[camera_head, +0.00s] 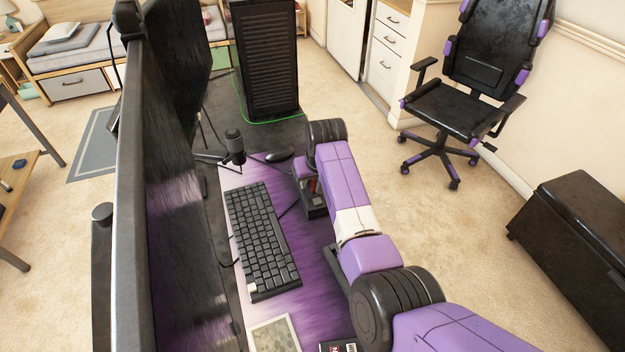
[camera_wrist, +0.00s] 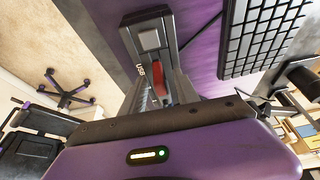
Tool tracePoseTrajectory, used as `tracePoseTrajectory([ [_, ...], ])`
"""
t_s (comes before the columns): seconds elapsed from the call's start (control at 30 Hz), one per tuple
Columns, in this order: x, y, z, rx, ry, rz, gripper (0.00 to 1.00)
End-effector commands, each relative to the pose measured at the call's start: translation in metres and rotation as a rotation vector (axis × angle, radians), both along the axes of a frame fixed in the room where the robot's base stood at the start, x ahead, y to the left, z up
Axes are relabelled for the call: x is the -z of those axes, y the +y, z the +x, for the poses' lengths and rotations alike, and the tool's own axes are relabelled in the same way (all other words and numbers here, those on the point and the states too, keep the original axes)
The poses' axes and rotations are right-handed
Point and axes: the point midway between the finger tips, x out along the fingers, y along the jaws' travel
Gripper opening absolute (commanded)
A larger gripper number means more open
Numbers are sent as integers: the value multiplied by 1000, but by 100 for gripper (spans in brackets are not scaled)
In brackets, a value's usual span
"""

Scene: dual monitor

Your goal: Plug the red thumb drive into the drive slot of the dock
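The red thumb drive (camera_wrist: 159,82) shows in the wrist view as a small red block close in front of my gripper. It also shows as a small red patch in the head view (camera_head: 312,185). The black dock (camera_wrist: 150,39), with a grey square on top and "USB" lettering on its side, lies just beyond and around it. In the head view the dock (camera_head: 315,206) sits at the right of the purple desk mat, partly hidden by my arm. My gripper (camera_wrist: 157,95) is at the drive and over the dock. Its fingertips and the drive slot are not clear.
A keyboard (camera_head: 262,240) lies left of the dock. A mouse (camera_head: 279,156), a microphone (camera_head: 234,146) and a PC tower (camera_head: 266,60) stand farther back. Monitors (camera_head: 180,200) rise along the left. A small box (camera_head: 338,346) lies at the near edge.

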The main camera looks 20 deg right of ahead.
Motion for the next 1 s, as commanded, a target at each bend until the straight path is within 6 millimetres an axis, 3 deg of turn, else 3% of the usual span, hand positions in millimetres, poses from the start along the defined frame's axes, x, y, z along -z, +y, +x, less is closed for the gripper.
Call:
tracePoseTrajectory([
  [0.23, -7, 0, -2, 0, -2, 0, 37],
  [0.7, -65, 1, -26, -1, -2, 0, 37],
  [1.0, -72, 1, -30, 0, 1, 0, 37],
])
